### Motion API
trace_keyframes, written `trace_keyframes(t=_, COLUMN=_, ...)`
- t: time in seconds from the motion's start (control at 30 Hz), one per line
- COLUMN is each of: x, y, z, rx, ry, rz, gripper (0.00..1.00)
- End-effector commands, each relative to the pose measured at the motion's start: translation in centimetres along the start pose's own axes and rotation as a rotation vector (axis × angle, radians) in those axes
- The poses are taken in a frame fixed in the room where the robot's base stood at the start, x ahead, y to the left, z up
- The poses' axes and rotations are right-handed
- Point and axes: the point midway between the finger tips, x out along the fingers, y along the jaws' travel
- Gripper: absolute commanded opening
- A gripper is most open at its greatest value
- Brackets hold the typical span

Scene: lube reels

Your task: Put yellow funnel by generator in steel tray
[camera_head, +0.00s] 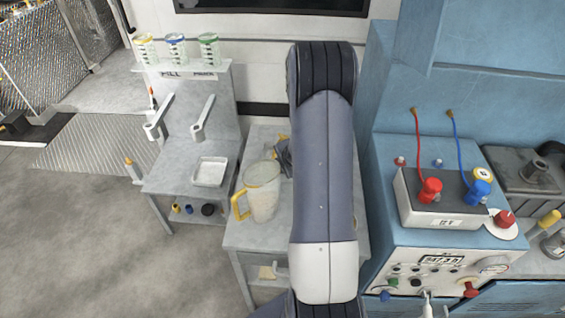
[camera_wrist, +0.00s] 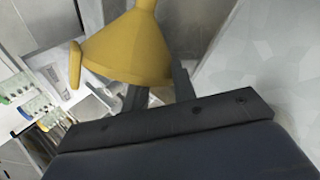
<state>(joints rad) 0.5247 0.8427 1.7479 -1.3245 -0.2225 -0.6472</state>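The yellow funnel (camera_wrist: 128,50) fills the upper middle of the wrist view, its narrow spout toward the top edge. My gripper (camera_wrist: 160,88) is just below its wide rim, with two dark fingers standing apart. The funnel overlaps the finger ends, so I cannot tell if they grip it. In the head view, my gripper (camera_head: 283,156) is partly hidden by my arm, with a small yellow bit of the funnel (camera_head: 284,137) beside it. The steel tray (camera_head: 209,172) lies empty on the left bench. The blue generator (camera_head: 440,258) stands at the right.
A clear jug (camera_head: 262,192) with a yellow handle stands on the middle bench (camera_head: 236,233), close to my gripper. A boxed battery (camera_head: 440,200) with red and blue leads tops the generator.

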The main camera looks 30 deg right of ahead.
Motion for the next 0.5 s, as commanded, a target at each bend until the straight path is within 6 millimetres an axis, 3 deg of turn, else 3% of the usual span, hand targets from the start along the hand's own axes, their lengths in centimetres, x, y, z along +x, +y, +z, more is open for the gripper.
trace_keyframes(t=0.33, x=-0.1, y=0.0, z=0.0, rx=0.0, ry=0.0, rz=0.0, gripper=0.33)
trace_keyframes(t=0.5, x=-1.9, y=0.2, z=0.1, rx=0.0, ry=-0.001, rz=0.001, gripper=0.33)
